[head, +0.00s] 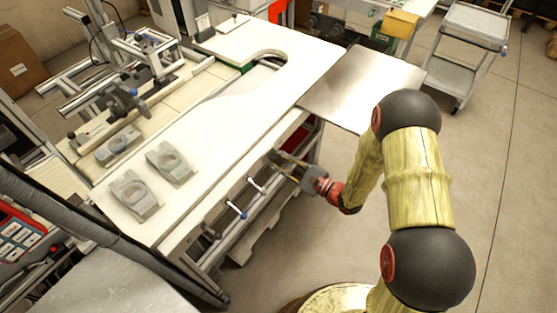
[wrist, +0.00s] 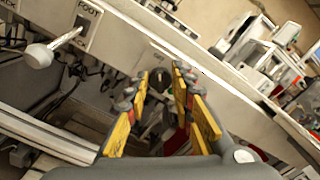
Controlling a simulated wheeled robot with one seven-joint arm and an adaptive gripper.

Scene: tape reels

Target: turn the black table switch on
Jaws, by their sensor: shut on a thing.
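The black table switch (wrist: 157,77) is a small dark knob on the pale front panel of the table, below a small label, in the wrist view. My gripper (wrist: 160,88), with yellow fingers and grey pads, has its fingertips on either side of it and is shut on it. The pads partly hide the knob, so its turned position is not clear. In the head view my gripper (head: 283,160) is at the table's front edge, below the worktop. The switch itself cannot be made out there.
A white-knobbed lever (wrist: 42,54) by a FOOT label sticks out left of my gripper. In the head view, levers (head: 236,209) stick out along the table front. A metal side shelf (head: 362,88) juts out at the table's right end.

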